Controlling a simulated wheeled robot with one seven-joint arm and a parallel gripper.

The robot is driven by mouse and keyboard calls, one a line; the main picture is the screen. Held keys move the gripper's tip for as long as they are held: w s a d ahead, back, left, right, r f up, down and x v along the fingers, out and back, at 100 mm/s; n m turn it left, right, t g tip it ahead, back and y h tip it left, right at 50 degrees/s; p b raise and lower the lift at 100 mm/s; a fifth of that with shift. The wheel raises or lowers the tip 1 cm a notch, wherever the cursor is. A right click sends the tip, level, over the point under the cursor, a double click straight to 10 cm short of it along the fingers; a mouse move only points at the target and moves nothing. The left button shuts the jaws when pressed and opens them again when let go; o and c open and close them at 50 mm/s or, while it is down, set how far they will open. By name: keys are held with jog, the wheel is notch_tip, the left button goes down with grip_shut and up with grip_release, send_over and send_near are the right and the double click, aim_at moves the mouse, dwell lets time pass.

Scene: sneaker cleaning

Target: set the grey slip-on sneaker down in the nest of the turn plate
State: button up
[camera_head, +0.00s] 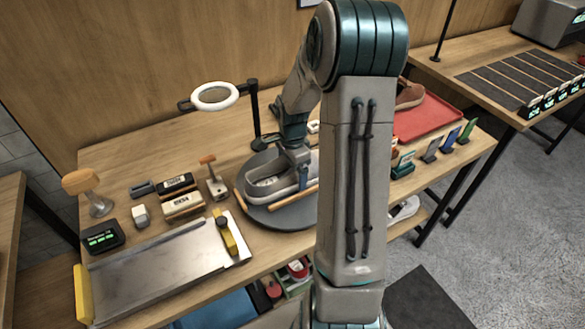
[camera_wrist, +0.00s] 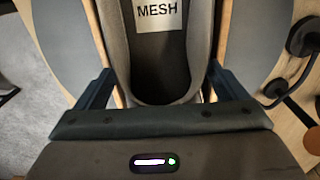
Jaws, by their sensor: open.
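The grey slip-on sneaker (camera_head: 268,185) is on the round dark turn plate (camera_head: 275,217), lying between two wooden rails (camera_head: 297,201) that form the nest. In the wrist view the sneaker (camera_wrist: 117,50) shows its opening, with a "MESH" label inside. My gripper (camera_head: 292,160) is over the sneaker's rear part, pointing down. In the wrist view my gripper (camera_wrist: 160,70) is open, with one finger on each side of the heel and small gaps visible. The sole's contact with the plate is hidden, and my arm covers part of the plate's right side.
A ring lamp (camera_head: 215,96) on a black post stands behind the plate. Brushes (camera_head: 182,204), a scraper-like tool (camera_head: 213,180) and a metal tray (camera_head: 160,270) lie to the left. A red mat (camera_head: 425,118) with a brown shoe (camera_head: 409,94) is at the right.

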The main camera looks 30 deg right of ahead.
notch_tip(320, 180, up, 11)
jog(key=shift+r+b, duration=0.1)
jog(key=shift+b, duration=0.45)
jog(key=shift+r, duration=0.3)
jog(key=shift+s+a+r, duration=0.1)
jog(key=shift+a+r, duration=0.1)
jog(key=shift+r, duration=0.15)
jog(key=s+a+r+n+t, duration=0.1)
jog(key=s+a+r+n, duration=0.1)
jog(key=s+a+n, duration=0.4)
jog(key=s+a+r+n+t, duration=0.2)
jog(key=s+a+n, duration=0.5)
jog(key=s+n, duration=0.4)
jog(key=shift+s+a+r+n, duration=0.25)
jog(key=shift+s+r+n, duration=0.2)
jog(key=shift+s, duration=0.6)
